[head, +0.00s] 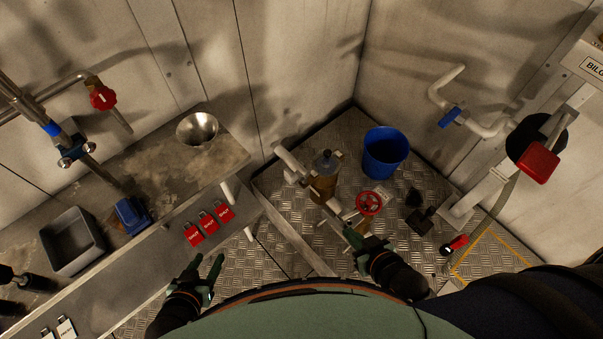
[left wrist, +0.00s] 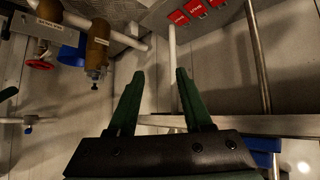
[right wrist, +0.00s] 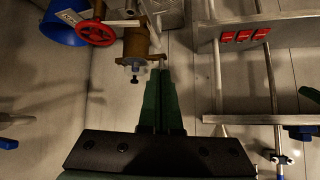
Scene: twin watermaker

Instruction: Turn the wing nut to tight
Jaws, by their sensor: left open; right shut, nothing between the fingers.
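The wing nut (head: 326,154) appears as a small dark piece on the grey lid of a bronze strainer (head: 323,185) near the floor. In the right wrist view, what looks like the wing nut (right wrist: 134,79) sticks out of the lid; its wings are too small to make out. It also shows in the left wrist view (left wrist: 94,84). My right gripper (head: 352,236) is shut and empty, below and right of the strainer in the head view. Its fingertips overlap a bronze bar in its wrist view; contact is unclear. My left gripper (head: 208,260) is open and empty, by the bench edge.
A red handwheel (head: 369,203) sits right of the strainer, with a blue bucket (head: 386,152) behind. A bench (head: 165,160) with a metal bowl (head: 197,130) and grey bin (head: 72,241) fills the left. Red tags (head: 209,224) hang on its front. A flashlight (head: 455,244) lies at right.

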